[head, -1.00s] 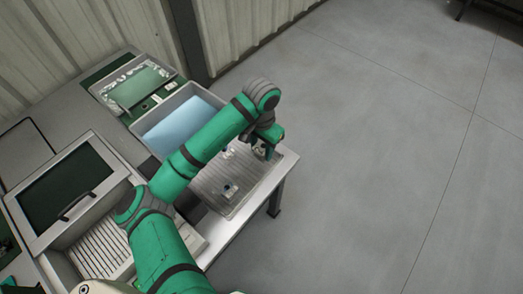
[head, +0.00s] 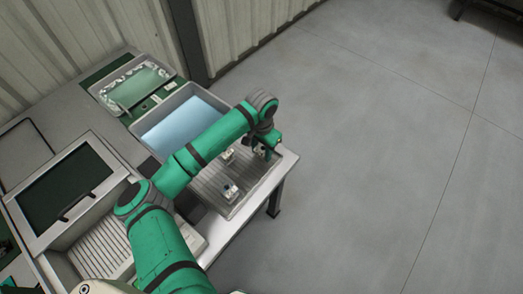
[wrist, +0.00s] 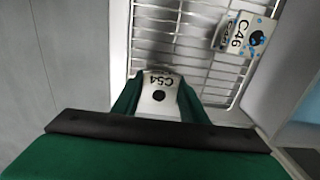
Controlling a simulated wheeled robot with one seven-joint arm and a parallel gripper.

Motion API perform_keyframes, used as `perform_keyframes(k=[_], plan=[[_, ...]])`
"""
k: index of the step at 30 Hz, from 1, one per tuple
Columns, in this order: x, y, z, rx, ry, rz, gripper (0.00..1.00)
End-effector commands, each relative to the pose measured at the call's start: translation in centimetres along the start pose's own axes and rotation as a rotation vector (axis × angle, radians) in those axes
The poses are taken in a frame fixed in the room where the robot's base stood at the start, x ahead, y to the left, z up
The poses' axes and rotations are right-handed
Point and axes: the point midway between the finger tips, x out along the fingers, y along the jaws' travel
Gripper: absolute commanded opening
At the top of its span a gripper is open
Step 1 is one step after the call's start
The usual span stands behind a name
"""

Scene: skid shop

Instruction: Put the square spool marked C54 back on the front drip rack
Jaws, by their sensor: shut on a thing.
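My gripper (head: 268,150) is over the far right part of the wire drip rack (head: 213,186) in the head view. In the wrist view its green fingers are shut on the white spool marked C54 (wrist: 160,92), which has a dark round spot on its face. The rack's metal wires (wrist: 168,30) show just beyond the spool. I cannot tell whether the spool touches the rack. Another white spool marked C46 (wrist: 243,35), with blue marks, sits on the rack at the upper right of the wrist view.
Two small white spools stand on the rack, one near its front (head: 231,191) and one near the middle (head: 228,154). A grey tub with blue liquid (head: 180,122) is behind the rack. A lidded station (head: 66,188) is at the left. Open floor lies to the right.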

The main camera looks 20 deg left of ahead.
Motion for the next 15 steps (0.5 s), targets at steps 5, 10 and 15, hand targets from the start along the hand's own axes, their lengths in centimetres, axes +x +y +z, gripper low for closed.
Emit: perform_keyframes(k=[5,10,15], plan=[[0.33,-0.04,0.00,-0.001,0.000,-0.001,0.46],[0.32,-0.02,0.01,-0.001,0.000,0.000,0.58],[0.28,-0.01,0.00,0.000,0.000,0.000,0.58]])
